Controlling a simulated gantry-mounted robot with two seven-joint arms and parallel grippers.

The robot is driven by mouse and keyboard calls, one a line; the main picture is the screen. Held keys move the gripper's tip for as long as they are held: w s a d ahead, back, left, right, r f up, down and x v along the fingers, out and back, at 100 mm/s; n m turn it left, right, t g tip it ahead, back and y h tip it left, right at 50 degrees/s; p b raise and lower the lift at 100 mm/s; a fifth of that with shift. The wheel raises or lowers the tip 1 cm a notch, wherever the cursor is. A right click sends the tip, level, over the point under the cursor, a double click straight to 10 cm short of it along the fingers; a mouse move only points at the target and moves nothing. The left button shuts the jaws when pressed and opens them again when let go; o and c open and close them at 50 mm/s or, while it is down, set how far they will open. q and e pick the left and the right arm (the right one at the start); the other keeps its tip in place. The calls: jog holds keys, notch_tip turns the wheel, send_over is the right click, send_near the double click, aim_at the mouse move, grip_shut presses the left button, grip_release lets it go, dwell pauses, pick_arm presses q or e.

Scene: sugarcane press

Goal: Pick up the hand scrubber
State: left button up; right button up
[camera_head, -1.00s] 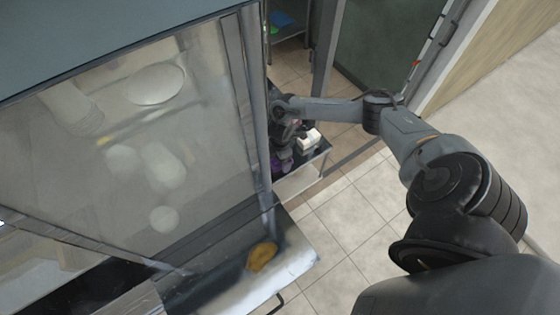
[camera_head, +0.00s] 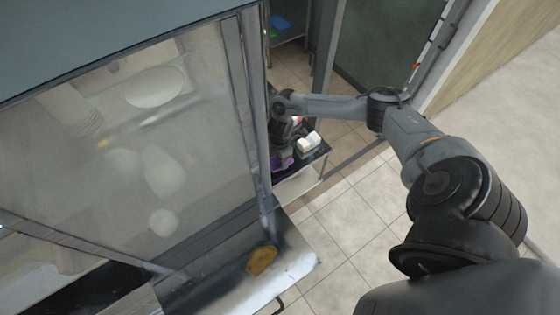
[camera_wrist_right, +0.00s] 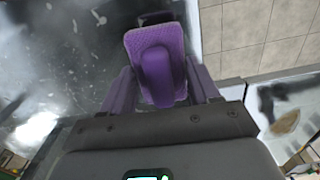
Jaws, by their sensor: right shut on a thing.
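The hand scrubber (camera_wrist_right: 155,60) is purple, with a flat oblong pad and a raised handle. In the right wrist view it sits between the two fingers of my right gripper (camera_wrist_right: 160,92), which is shut on it. In the head view my right gripper (camera_head: 284,150) reaches down beside the glass cabinet, over a dark shelf, and is partly hidden by the cabinet edge. A small purple patch shows there, too small to make out clearly. My left gripper is not in view.
The tall glass-fronted press cabinet (camera_head: 120,150) stands close to the left of my right arm. White items (camera_head: 308,142) lie on the shelf beside the gripper. A yellow-brown item (camera_head: 262,260) lies on the metal ledge. Tiled floor (camera_head: 350,225) is clear.

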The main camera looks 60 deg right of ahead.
jog(key=s+d+r+b, duration=0.1)
jog(key=s+d+r, duration=0.3)
jog(key=s+r, duration=0.4)
jog(key=shift+s+d, duration=0.4)
jog(key=shift+s, duration=0.85)
jog(key=shift+r, duration=0.1)
